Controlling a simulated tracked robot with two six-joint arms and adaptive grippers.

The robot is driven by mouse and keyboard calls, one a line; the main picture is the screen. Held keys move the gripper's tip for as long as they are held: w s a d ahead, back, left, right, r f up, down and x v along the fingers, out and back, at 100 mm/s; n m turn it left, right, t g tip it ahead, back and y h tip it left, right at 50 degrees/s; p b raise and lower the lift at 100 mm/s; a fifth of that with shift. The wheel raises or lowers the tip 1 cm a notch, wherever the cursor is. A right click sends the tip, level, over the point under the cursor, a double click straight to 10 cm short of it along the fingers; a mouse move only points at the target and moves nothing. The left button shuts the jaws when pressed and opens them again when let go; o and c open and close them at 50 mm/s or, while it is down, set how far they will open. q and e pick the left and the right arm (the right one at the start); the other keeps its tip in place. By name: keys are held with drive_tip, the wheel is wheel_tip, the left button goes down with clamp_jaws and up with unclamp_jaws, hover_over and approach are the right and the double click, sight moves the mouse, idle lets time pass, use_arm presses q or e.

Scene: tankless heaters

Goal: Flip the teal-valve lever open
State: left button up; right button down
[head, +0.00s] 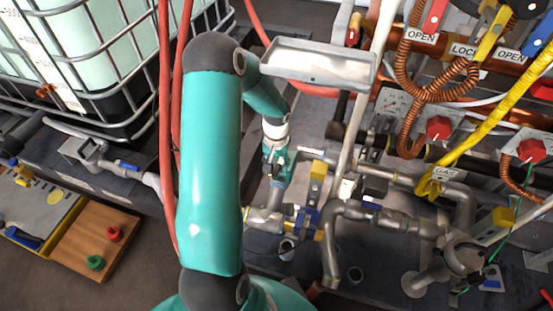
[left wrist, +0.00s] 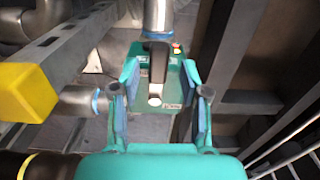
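The teal valve (left wrist: 172,98) is in the middle of the left wrist view, a teal body on a metal pipe. Its black lever (left wrist: 159,62) has a bright metal end and lies along the pipe's line. My left gripper (left wrist: 160,72) is open, with one finger on each side of the lever and a visible gap on both sides. In the head view my left gripper (head: 277,168) is low among the pipes at the centre, where gripper and valve are hard to tell apart. My right gripper is in neither view.
A yellow block (left wrist: 27,92) on a grey bar is left of the valve. In the head view, metal pipes (head: 388,218) crowd the right, with a yellow hose (head: 500,112) above. Red hoses (head: 166,120) hang beside my left arm. A caged tank (head: 95,60) stands at the upper left.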

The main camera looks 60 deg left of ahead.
sight(276, 168)
use_arm(q)
drive_tip(key=shift+d, duration=0.1)
drive_tip(key=r, duration=0.7)
drive_tip(key=shift+s+r, duration=0.25)
drive_tip(key=shift+r, duration=0.2)
drive_tip(key=shift+w, duration=0.1)
drive_tip(key=shift+r, duration=0.1)
